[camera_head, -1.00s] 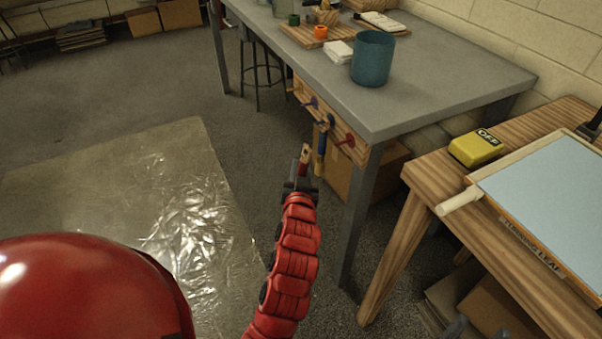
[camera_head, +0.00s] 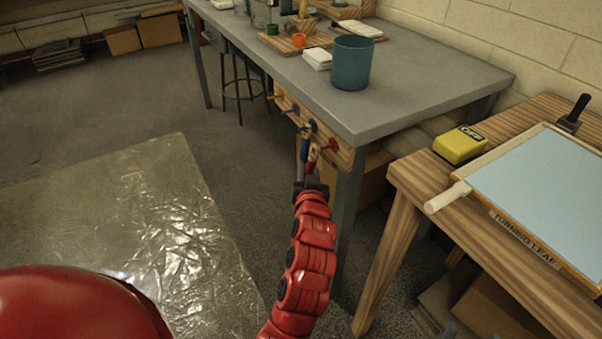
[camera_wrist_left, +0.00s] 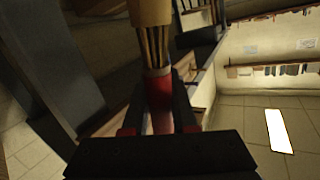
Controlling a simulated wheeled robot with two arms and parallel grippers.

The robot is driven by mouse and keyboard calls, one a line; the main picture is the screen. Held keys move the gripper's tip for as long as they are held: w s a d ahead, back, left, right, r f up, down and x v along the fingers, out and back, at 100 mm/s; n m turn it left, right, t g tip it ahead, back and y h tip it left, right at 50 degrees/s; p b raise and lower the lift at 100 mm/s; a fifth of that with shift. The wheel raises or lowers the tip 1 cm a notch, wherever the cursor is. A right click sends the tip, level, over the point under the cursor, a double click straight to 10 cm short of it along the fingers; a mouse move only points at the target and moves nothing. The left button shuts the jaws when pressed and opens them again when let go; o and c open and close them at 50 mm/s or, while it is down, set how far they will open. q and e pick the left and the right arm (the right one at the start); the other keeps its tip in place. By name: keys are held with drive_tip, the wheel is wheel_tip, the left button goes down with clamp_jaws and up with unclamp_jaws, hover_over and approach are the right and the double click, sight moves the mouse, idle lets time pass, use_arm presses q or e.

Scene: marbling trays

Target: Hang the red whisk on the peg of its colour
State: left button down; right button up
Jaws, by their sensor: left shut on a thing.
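My left gripper (camera_head: 311,187) is shut on the red whisk (camera_head: 313,158), just in front of the pegboard at the table's end. In the left wrist view the red handle (camera_wrist_left: 160,98) stands between the fingers, with straw bristles and a pale wooden part beyond. The wooden pegboard (camera_head: 343,158) is fixed under the table edge. The red peg (camera_head: 330,146) sticks out at its near end, slightly right of and above the held whisk. Whether the red whisk touches a peg cannot be told.
The grey table (camera_head: 420,95) carries a teal pot (camera_head: 351,62) near its edge. A wooden table (camera_head: 412,178) with a yellow block (camera_head: 459,145) and a blue-surfaced tray (camera_head: 550,185) stands at right. A clear sheet (camera_head: 120,210) lies on the floor at left.

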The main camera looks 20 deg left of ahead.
use_arm(q)
drive_tip(key=shift+w+d+f+b, duration=0.15)
drive_tip(key=shift+w+d+b, duration=0.15)
drive_tip(key=shift+w+d, duration=0.3)
drive_tip(key=shift+w+d+b, duration=0.3)
drive_tip(key=shift+w+b, duration=0.3)
